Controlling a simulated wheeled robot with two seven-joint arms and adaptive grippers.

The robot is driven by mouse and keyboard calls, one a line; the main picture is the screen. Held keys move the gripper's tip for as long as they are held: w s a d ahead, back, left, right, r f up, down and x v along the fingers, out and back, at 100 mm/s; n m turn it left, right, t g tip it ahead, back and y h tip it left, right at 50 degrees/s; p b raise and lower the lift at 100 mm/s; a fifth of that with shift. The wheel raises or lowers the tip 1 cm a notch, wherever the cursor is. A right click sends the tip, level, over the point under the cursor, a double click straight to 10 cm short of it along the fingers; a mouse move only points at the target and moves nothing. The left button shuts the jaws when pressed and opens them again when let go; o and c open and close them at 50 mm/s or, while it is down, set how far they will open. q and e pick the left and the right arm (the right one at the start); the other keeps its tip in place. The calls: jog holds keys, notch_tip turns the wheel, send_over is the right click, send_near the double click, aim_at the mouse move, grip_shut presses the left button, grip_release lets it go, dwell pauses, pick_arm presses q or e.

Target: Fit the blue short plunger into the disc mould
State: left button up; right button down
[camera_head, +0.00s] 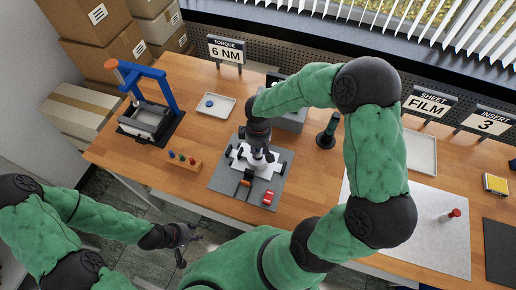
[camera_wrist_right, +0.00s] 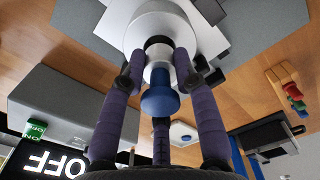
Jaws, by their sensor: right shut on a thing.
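My right gripper (camera_head: 258,153) is low over the white and silver disc mould (camera_head: 240,160) on a grey mat. In the right wrist view its fingers (camera_wrist_right: 158,65) are shut around the blue short plunger (camera_wrist_right: 160,101), whose rounded blue end faces the camera. The plunger is in line with the round silver mould (camera_wrist_right: 158,25) beyond it. The contact between them is hidden, so I cannot tell how far it sits inside. My left gripper (camera_head: 183,240) is empty and open, off the table's front edge.
A white tray (camera_head: 228,112) with a small blue piece stands behind left. A blue-framed press (camera_head: 165,90) and a wooden rack (camera_head: 187,165) with coloured pegs are to the left. A red object (camera_head: 268,197) lies on the grey mat (camera_head: 221,183). A dark green-topped stand (camera_head: 327,137) is at right.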

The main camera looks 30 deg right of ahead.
jog(key=shift+f+b, duration=0.95)
jog(key=shift+f, duration=0.2)
jog(key=c, duration=0.9)
grip_release()
jog(key=shift+o, duration=0.2)
notch_tip(320, 180, up, 12)
